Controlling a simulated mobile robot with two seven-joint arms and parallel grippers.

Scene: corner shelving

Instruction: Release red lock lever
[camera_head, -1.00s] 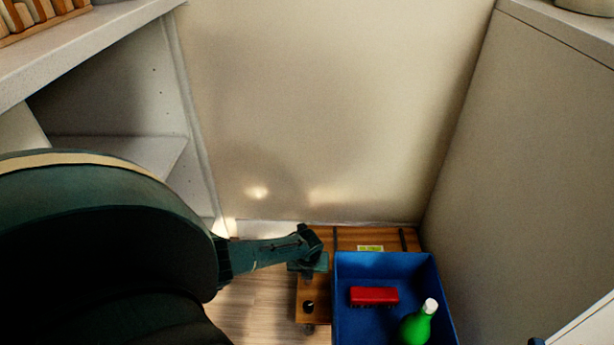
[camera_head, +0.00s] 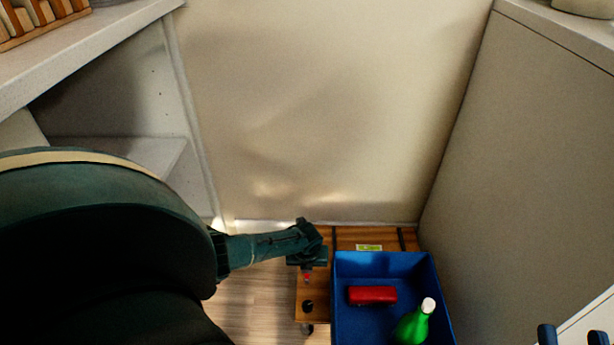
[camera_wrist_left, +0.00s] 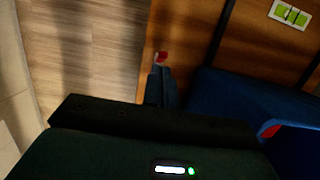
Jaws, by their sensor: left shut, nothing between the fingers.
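The small red lock lever (camera_head: 307,279) shows on the wooden cart, just below my left gripper (camera_head: 308,264) in the head view. In the left wrist view, the red lever (camera_wrist_left: 161,57) is just beyond the tips of my left gripper (camera_wrist_left: 161,72). The left fingers are together with nothing held between them. Whether they touch the lever is not clear. My right gripper (camera_head: 572,337) shows only as two dark blue fingertips, set apart, at the bottom right edge of the head view.
A blue crate (camera_head: 392,255) stands on the wooden cart (camera_head: 347,237), holding a red block (camera_head: 372,295) and a green bottle (camera_head: 411,326). A black knob (camera_head: 308,306) is on the cart's left side. Shelving (camera_head: 110,150) stands left; a panel (camera_head: 530,150) stands right.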

